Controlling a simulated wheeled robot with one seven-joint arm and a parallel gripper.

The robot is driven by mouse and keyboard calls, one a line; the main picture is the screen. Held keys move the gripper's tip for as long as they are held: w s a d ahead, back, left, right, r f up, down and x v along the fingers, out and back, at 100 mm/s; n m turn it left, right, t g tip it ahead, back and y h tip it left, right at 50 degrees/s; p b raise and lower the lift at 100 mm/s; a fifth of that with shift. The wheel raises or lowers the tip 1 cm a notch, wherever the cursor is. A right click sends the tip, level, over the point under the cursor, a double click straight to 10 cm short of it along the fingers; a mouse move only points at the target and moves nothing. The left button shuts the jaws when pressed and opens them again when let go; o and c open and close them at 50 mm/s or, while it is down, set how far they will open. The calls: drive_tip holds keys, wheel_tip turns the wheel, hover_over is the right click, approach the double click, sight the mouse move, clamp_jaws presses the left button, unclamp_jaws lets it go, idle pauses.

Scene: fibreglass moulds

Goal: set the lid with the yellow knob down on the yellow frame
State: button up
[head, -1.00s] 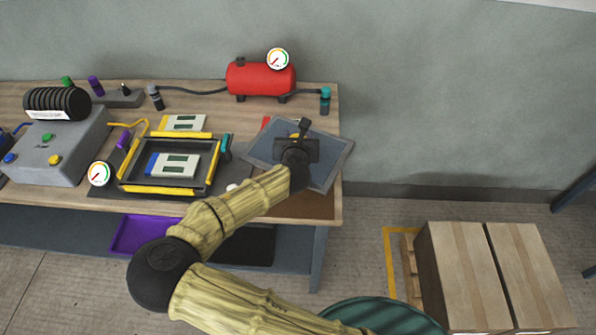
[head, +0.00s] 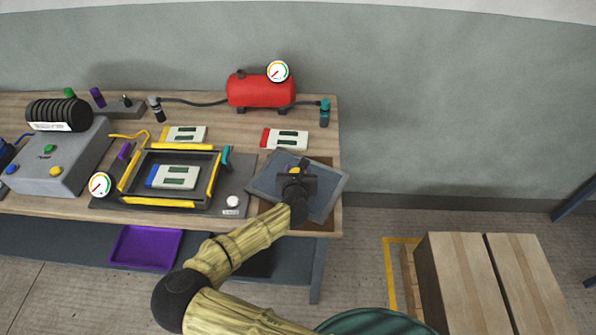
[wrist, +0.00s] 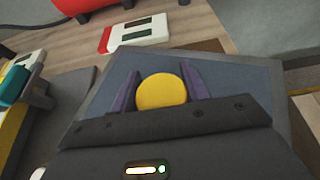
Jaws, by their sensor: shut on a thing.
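The lid (head: 322,198) is a flat blue-grey plate with a grey rim, at the right end of the bench in the head view. It also fills much of the wrist view (wrist: 235,85). My gripper (wrist: 163,88) is shut on its yellow knob (wrist: 162,92), with a purple finger on each side. My gripper (head: 295,172) partly hides the lid and knob in the head view. The yellow frame (head: 170,202) stands to the left on a dark base, open at the top. A blue-ended white device (head: 173,177) lies inside it.
A red-ended white device (head: 285,139) lies behind the lid, and a yellow-ended one (head: 184,134) behind the frame. A teal clamp (head: 226,158) stands at the frame's right side, with a white button (head: 232,201) near its front right corner. A red tank (head: 261,92) stands at the back.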

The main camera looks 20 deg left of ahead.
drive_tip(key=shift+f, duration=0.15)
drive_tip(key=shift+f, duration=0.2)
drive_tip(key=o, duration=1.3)
drive_tip(key=shift+r, duration=0.1)
drive_tip(key=b+v, duration=0.1)
drive_tip(key=v, duration=1.1)
drive_tip(key=shift+s, duration=0.1)
